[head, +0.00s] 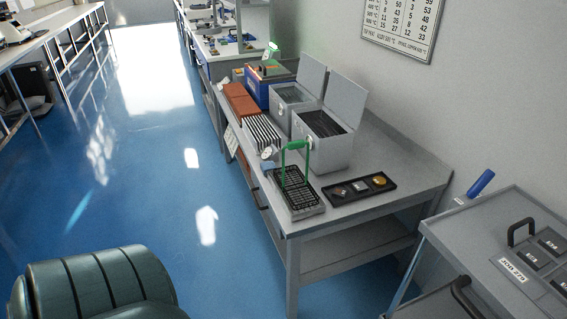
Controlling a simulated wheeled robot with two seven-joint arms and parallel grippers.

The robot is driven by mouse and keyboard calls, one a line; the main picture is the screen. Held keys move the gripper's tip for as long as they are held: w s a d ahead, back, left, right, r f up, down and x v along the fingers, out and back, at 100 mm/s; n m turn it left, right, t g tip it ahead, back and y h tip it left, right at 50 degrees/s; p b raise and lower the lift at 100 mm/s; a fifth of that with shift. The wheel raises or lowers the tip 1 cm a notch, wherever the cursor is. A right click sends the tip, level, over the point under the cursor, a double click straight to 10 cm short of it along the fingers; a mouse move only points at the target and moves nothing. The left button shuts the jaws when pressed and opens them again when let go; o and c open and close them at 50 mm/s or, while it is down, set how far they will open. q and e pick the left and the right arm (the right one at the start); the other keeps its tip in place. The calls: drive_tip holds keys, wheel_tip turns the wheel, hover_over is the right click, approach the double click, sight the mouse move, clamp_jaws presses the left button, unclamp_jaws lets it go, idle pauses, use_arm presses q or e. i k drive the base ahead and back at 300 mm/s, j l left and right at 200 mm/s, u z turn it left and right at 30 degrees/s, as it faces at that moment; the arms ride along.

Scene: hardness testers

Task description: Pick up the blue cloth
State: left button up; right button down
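I cannot make out a blue cloth for certain. A blue rolled or cylindrical item (481,183) leans at the back left edge of the grey cabinet on the right; whether it is cloth or a handle I cannot tell. A small pale blue patch (268,165) shows on the workbench beside the round dial; it is too small to identify. Neither of my grippers is in view.
The grey workbench (410,178) bears open metal boxes (325,140), a black grid tray with a green handle (297,190) and a small black tray (342,192). A dark green ribbed thing (95,285) is at lower left. Blue floor (150,190) is clear between.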

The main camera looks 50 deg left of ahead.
sight(266, 167)
drive_tip(key=u, duration=1.6)
